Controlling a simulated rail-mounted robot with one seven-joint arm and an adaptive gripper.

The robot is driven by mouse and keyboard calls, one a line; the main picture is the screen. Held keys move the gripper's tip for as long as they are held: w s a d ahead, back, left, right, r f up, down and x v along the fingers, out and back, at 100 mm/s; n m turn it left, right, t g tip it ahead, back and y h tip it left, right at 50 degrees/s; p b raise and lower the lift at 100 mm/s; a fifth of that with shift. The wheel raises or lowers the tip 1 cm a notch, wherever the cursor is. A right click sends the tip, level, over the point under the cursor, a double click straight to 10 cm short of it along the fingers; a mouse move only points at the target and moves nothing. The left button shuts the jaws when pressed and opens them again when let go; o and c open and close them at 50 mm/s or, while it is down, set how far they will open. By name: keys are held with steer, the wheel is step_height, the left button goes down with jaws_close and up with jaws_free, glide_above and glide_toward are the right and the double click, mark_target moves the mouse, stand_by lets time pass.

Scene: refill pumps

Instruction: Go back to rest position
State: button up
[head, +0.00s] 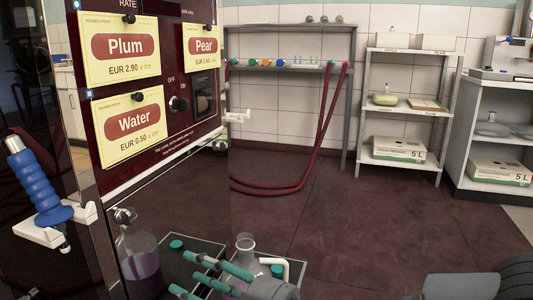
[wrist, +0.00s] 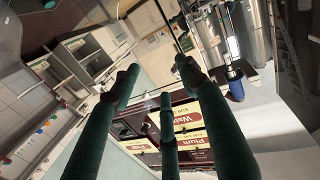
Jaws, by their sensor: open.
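My gripper (head: 190,272) is at the bottom of the head view, with its teal fingers spread apart and pointing left. In the wrist view its fingers (wrist: 160,82) are also apart, with nothing between them. The dark red pump panel (wrist: 183,100) shows upside down beyond the fingertips. In the head view, a clear bottle (head: 140,250) with purple liquid stands left of my fingers, apart from them. A clear glass neck (head: 245,243) shows just behind my gripper; its lower part is hidden.
A blue-handled nozzle (head: 38,190) rests in a white holder on the left. The pump panel (head: 150,75) carries Plum, Pear and Water signs. A shelf rack (head: 345,110) with a hanging red hose and white shelves (head: 405,110) stand behind. The floor at centre right is clear.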

steer(key=w+d+f+m+t+h+b, duration=0.1)
steer(key=w+d+f+m+h+b, duration=0.1)
steer(key=f, duration=0.5)
steer(key=shift+w+d+f+m+t+b, duration=0.35)
steer(key=shift+w+d+b, duration=0.6)
steer(key=shift+d, duration=0.65)
steer(key=shift+s+r, duration=0.1)
steer(key=shift+r, duration=0.05)
